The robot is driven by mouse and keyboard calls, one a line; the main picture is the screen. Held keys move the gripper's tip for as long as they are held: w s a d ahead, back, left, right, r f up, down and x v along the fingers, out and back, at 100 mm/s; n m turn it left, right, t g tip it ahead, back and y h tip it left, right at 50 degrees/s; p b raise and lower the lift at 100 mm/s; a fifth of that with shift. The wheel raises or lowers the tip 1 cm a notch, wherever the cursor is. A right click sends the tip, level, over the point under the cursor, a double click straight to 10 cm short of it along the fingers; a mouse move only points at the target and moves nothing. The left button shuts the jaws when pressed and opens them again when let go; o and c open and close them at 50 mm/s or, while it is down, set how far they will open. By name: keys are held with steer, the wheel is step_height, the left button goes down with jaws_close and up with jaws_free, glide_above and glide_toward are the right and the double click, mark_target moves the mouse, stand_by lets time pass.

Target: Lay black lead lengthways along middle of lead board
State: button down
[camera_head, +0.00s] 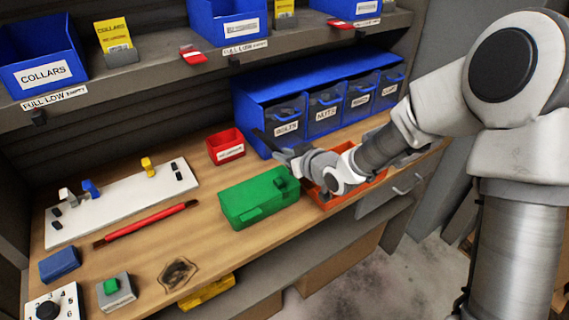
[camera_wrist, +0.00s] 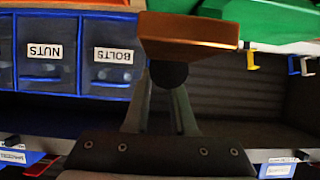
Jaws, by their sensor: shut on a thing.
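My gripper (camera_head: 287,155) is above the bench, between the green case and the blue bins. It is shut on the black lead (camera_head: 264,139), whose dark end sticks out up and left of the fingers. In the wrist view the lead's round black body (camera_wrist: 169,75) sits between the gripper's fingertips (camera_wrist: 160,92), seen nearly end-on, with a copper-coloured flat end (camera_wrist: 188,36) close to the camera. The white lead board (camera_head: 120,206) lies at the bench's left, well apart from the gripper. It carries yellow, blue and grey clips and small black pieces; its middle is bare.
A red lead (camera_head: 147,222) lies in front of the board. A green case (camera_head: 255,203), a red bin (camera_head: 226,148) and an orange tray (camera_head: 345,193) stand on the bench. Blue bins (camera_head: 317,98) stand behind. A shelf (camera_head: 150,75) overhangs the back.

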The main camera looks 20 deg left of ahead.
mark_target(310, 186)
step_height(310, 186, down, 3)
steer(key=shift+r, duration=0.15)
steer(key=shift+f+b, duration=0.35)
steer(key=shift+b, duration=0.15)
steer(key=shift+f+b, duration=0.25)
steer(key=shift+b, duration=0.05)
steer(key=c, duration=0.7)
jaws_free()
steer(key=shift+c, duration=0.2)
steer(key=shift+r, duration=0.15)
steer(key=shift+r+p, duration=0.55)
steer(key=shift+p, duration=0.25)
steer(key=p+v, duration=0.1)
steer(key=v, duration=1.1)
steer(key=shift+f, duration=0.1)
